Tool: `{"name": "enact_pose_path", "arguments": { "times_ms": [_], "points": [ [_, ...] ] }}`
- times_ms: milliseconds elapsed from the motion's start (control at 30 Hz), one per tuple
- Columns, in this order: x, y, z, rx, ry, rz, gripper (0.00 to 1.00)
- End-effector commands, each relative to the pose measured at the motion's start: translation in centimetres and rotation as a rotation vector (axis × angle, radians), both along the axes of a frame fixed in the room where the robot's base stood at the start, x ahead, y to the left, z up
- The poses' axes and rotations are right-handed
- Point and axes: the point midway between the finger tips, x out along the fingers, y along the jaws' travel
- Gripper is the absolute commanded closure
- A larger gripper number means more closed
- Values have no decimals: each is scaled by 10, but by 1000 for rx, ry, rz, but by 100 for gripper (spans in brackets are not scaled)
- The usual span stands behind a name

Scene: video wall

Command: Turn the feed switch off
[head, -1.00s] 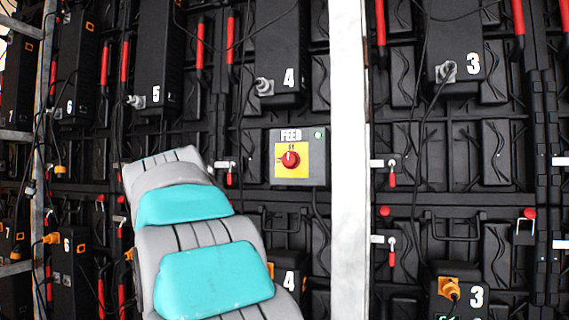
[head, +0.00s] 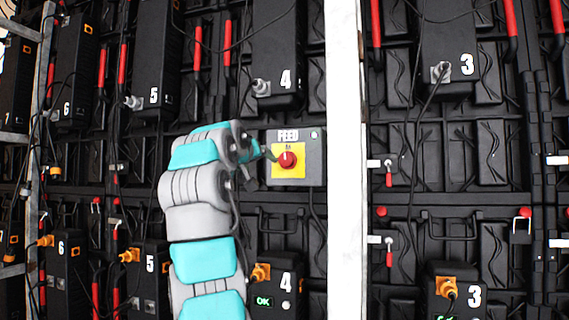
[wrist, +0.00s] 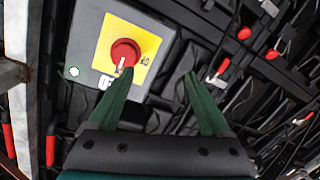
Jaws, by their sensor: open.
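The feed switch is a red rotary knob (head: 288,160) on a yellow plate, set in a grey box (head: 311,171) marked FEED. In the wrist view the red knob (wrist: 125,53) carries a white pointer mark, and the box (wrist: 73,51) appears rotated. My gripper (head: 268,155) is just left of the knob in the head view. In the wrist view my gripper (wrist: 161,78) has its two green fingers wide apart with nothing between them. The left fingertip overlaps the knob's lower edge in the picture; I cannot tell whether they touch.
A white vertical post (head: 345,160) stands right of the box. Black numbered units with cables, such as unit 4 (head: 278,60), hang above and below. Red handles (head: 389,175) and small levers stick out from the wall. A small light (head: 314,135) is on the box.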

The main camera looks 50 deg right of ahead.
Motion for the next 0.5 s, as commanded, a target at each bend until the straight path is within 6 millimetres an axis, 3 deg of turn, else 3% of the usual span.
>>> {"name": "enact_pose_path", "arguments": {
  "times_ms": [200,500],
  "points": [
    [-31,-18,8,-43,-103,-60,18],
    [-43,-27,11,-56,-139,-82,18]
  ]
}}
